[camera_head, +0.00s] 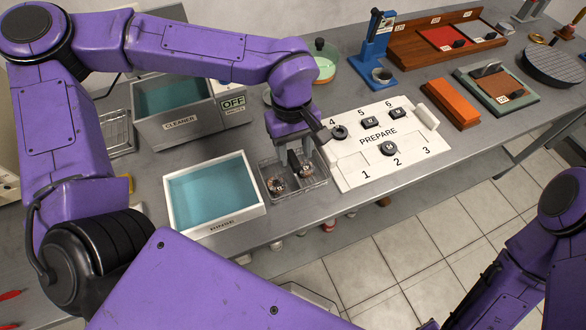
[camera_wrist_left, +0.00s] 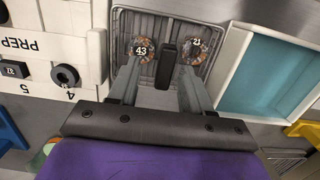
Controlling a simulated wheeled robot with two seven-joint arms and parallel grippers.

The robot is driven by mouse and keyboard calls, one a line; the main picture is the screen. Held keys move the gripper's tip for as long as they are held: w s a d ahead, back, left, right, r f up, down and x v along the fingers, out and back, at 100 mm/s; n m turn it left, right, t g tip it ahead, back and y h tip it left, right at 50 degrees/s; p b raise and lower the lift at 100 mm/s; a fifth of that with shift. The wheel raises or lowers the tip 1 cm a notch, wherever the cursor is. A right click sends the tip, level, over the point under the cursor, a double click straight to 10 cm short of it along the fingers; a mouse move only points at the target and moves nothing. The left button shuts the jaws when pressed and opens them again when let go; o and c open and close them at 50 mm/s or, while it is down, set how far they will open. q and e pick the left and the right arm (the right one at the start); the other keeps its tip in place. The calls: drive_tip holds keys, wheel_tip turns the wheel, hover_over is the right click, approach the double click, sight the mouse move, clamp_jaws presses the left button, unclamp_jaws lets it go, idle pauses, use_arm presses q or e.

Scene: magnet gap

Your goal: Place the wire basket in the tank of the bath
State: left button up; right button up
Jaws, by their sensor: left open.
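The wire basket (camera_head: 318,181) stands on the bench between the rinse tray and the white PREPARE board. It holds two round coppery parts, and a dark upright handle (camera_wrist_left: 168,64) rises in its middle. My left gripper (camera_wrist_left: 158,76) is open over the basket, its fingers on either side of the handle with gaps visible. In the head view the left gripper (camera_head: 301,160) points down at the basket and partly hides it. The bath (camera_head: 180,128), a grey box marked CLEANER, stands behind the rinse tray. Its tank (camera_head: 172,94) shows teal liquid, and its panel reads OFF. My right gripper is out of frame.
The white rinse tray (camera_head: 258,207) with teal liquid sits just left of the basket. A blue stand (camera_head: 374,45) and a green glass bowl (camera_head: 324,66) stand farther back.

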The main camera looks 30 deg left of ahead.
use_arm(q)
drive_tip(key=f, duration=0.4)
drive_tip(key=shift+s, duration=0.4)
drive_tip(key=shift+r, duration=0.1)
clamp_jaws()
drive_tip(key=shift+w+r, duration=0.1)
drive_tip(key=shift+r, duration=0.45)
wheel_tip(320, 180, up, 2)
drive_tip(key=shift+r, duration=0.1)
drive_tip(key=s+d+r+b, duration=0.2)
drive_tip(key=s+d+r, duration=0.3)
drive_tip(key=s+r, duration=0.4)
drive_tip(key=s, duration=0.4)
drive_tip(key=shift+d+r, duration=0.15)
drive_tip(key=shift+r, duration=0.2)
